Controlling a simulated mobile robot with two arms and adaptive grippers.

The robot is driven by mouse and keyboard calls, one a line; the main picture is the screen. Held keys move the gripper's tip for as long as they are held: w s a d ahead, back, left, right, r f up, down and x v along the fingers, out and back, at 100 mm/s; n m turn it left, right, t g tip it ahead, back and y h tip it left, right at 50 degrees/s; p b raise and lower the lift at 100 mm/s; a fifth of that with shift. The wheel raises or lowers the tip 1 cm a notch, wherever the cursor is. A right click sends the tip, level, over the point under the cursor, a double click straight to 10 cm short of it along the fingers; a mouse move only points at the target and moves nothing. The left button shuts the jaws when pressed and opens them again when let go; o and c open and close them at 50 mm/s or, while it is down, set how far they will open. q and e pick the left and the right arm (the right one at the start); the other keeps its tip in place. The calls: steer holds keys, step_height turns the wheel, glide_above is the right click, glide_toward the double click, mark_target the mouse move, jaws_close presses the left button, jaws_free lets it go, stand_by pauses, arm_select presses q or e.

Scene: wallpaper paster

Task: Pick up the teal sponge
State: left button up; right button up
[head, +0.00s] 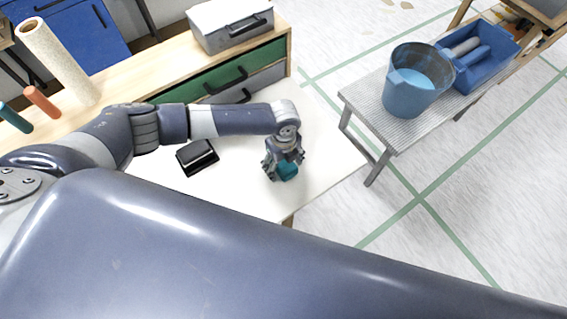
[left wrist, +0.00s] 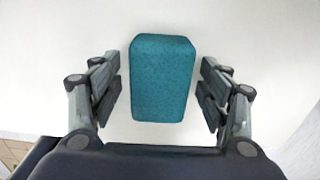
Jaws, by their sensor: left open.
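The teal sponge (head: 288,171) is on the white table (head: 325,150), near its right end. In the left wrist view the sponge (left wrist: 162,78) is a speckled teal block with rounded corners, upright in the picture between the fingers. My left gripper (head: 283,170) is directly over the sponge, pointing down. In the left wrist view its fingers (left wrist: 160,88) are open on both sides of the sponge, with a visible gap on each side. In the head view the gripper hides part of the sponge. My right gripper does not show.
A black object (head: 197,156) lies on the table left of the gripper. A wooden unit with green and grey drawers and a grey toolbox (head: 230,22) stands behind. A bench at right holds a blue bucket (head: 409,92) and a blue tray (head: 505,50).

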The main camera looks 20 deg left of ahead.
mark_target(284, 163)
arm_select(q)
steer(key=shift+c, duration=0.8)
steer(key=c, duration=0.9)
steer(key=shift+r+b, duration=0.35)
steer(key=shift+r, duration=0.5)
steer(key=shift+d+r+b, duration=0.1)
steer(key=shift+r+b, duration=0.3)
steer(key=shift+r, duration=0.55)
steer(key=s+d+r+b, duration=0.1)
steer(key=s+d+b, duration=0.2)
steer(key=s+d, duration=0.8)
steer(key=shift+s+r, duration=0.25)
steer(key=shift+s, duration=0.05)
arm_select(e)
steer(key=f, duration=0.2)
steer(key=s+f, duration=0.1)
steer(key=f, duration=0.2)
